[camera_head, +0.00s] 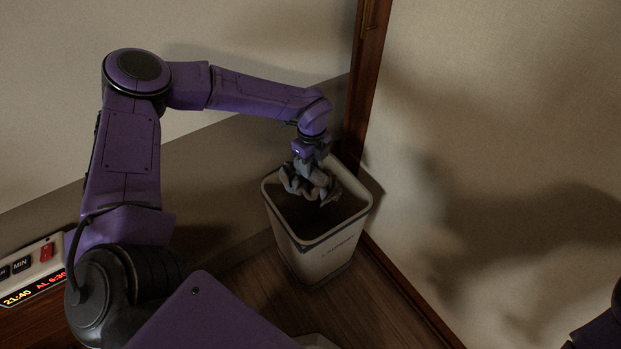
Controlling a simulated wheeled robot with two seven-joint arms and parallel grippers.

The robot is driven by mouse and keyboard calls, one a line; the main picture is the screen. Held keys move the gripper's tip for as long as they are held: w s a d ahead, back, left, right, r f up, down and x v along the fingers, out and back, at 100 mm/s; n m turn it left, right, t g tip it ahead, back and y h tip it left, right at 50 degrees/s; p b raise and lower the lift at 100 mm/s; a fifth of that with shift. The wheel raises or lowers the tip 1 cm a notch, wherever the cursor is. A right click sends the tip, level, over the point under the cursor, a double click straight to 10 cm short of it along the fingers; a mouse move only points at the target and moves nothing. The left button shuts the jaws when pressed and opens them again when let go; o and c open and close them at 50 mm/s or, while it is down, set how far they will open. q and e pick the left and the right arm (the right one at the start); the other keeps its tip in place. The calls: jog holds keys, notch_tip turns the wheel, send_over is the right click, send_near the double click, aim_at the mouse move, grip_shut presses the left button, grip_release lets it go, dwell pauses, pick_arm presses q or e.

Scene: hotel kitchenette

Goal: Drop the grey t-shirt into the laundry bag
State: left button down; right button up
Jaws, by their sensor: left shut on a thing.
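The laundry bag (328,262) is a pale, square, open-topped container with dark lettering on its front, standing upright on the floor in the corner. My left gripper (311,168) points down over its opening and is shut on the grey t-shirt (308,187), a crumpled bundle. The t-shirt hangs at or just above the rim level, in line with the opening; its exact height is hard to tell. The inside of the bag is dark, so its contents cannot be seen. My right gripper is not in view; only a bit of my right arm shows at the lower right.
Walls meet behind the bag at a dark wooden post (368,70). The right wall (500,120) is close beside the bag. A clock panel (35,270) with red and yellow digits sits at the lower left. Wooden floor (370,310) is clear in front of the bag.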

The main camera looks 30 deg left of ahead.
pick_arm(q)
jog(key=shift+a+f+n, duration=0.15)
jog(key=shift+f+n, duration=0.05)
jog(key=shift+n, duration=0.2)
jog(key=shift+f+b, duration=0.3)
notch_tip(320, 180, down, 5)
jog(key=b, duration=0.4)
jog(key=shift+f, duration=0.2)
jog(key=shift+r, duration=0.1)
jog(key=c, duration=0.6)
grip_release()
jog(key=shift+c, duration=0.2)
jog(key=shift+r, duration=0.1)
notch_tip(320, 180, up, 10)
jog(key=shift+r+p, duration=0.2)
jog(key=shift+p, duration=0.55)
